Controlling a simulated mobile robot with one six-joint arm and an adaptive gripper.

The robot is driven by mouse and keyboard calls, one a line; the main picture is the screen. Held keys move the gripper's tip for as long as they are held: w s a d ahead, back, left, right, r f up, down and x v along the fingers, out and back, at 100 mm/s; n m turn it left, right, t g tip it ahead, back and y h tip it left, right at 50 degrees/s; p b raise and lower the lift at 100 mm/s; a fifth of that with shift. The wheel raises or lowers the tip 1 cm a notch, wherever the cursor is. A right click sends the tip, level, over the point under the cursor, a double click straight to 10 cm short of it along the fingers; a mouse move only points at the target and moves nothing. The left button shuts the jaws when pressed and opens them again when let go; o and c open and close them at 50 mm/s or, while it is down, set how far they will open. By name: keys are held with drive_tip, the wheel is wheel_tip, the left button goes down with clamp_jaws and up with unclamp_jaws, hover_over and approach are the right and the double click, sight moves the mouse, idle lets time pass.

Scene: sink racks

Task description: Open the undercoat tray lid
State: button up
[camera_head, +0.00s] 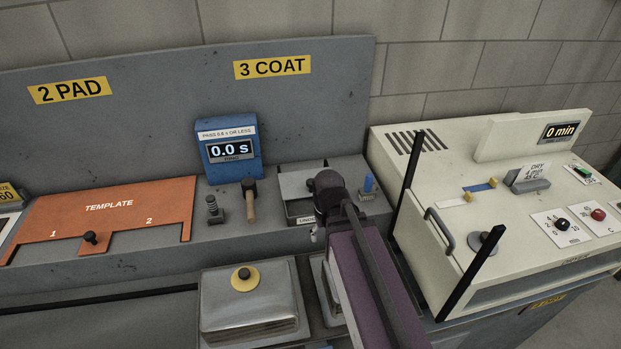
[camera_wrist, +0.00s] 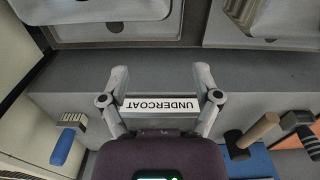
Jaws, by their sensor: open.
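The undercoat tray (camera_head: 292,212) is a grey metal tray on the bench under the 3 COAT sign, with a flat light grey lid plate (camera_head: 295,184) at its back. My arm covers its right part in the head view, so I cannot tell how far the lid is open. Its white UNDERCOAT label (camera_wrist: 160,104) shows upside down in the wrist view. My gripper (camera_wrist: 160,74) is open, with one finger on each side of the label and nothing held between the fingertips. My palm hides the lid in the wrist view.
A blue timer (camera_head: 230,148) stands left of the tray, with a wooden-handled tool (camera_head: 250,203) in front. A cream dryer (camera_head: 500,205) is farther right. A steel lidded pan (camera_head: 249,305) sits nearer me.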

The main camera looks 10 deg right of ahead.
sight(311, 181)
drive_tip(key=w+r+n+p, duration=0.8)
drive_tip(key=w+r+p, duration=0.8)
drive_tip(key=w, duration=0.4)
drive_tip(key=shift+r, duration=0.35)
drive_tip(key=shift+d+f, duration=0.1)
drive_tip(key=shift+f, duration=0.05)
wheel_tip(311, 181, down, 14)
drive_tip(key=b, duration=1.3)
drive_tip(key=shift+r+b, duration=0.25)
drive_tip(key=shift+b, duration=0.1)
